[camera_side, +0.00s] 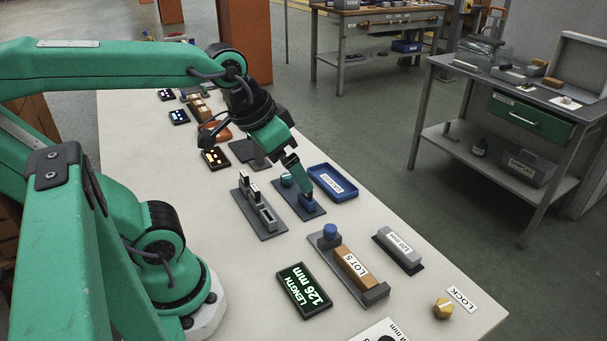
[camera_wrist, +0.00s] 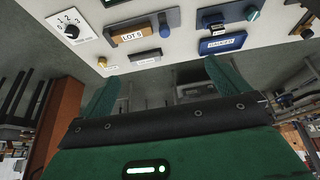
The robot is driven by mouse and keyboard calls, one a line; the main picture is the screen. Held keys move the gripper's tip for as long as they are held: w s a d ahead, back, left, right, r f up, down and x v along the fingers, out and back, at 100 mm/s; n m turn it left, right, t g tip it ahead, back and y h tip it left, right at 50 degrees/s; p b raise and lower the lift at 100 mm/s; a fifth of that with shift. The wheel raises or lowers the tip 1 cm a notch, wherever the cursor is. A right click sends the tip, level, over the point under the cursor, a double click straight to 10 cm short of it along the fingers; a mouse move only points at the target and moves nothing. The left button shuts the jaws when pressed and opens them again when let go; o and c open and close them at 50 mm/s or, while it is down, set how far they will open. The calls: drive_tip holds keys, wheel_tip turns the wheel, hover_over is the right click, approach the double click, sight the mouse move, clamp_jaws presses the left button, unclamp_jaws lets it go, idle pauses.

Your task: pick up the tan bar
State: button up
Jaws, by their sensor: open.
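The tan bar (camera_side: 348,261), labelled "LOT 5", lies in a dark grey holder (camera_side: 374,294) on the pale table, with a blue round knob (camera_side: 330,232) at the holder's far end. In the wrist view the tan bar (camera_wrist: 112,38) shows at the upper left, with the knob beside it. My gripper (camera_side: 299,180) is to the far side of the bar, over another grey fixture with a blue block (camera_side: 308,204). In the wrist view my gripper (camera_wrist: 162,74) has its two green fingers wide apart with nothing between them. Whether a fingertip touches the blue block cannot be told.
A grey bar (camera_side: 398,248) labelled "120 mm" lies right of the tan bar. A display (camera_side: 303,290) reads "LENGTH 126 mm". A blue tray (camera_side: 332,183), a slotted grey fixture (camera_side: 259,207) and a brass knob (camera_side: 443,307) by a "LOCK" label stand nearby.

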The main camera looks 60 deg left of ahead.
drive_tip(key=shift+s+a+f+t, duration=0.3)
drive_tip(key=shift+s+a+f, duration=0.1)
drive_tip(key=shift+s, duration=0.25)
drive_tip(key=c, duration=1)
drive_tip(key=shift+c, duration=0.2)
drive_tip(key=shift+w+d, duration=0.1)
drive_tip(key=m+g, duration=0.6)
drive_tip(key=m, duration=1.2)
hover_over(354, 263)
wheel_tip(354, 263, down, 16)
drive_tip(key=shift+r, duration=0.15)
drive_tip(key=shift+f, duration=1.3)
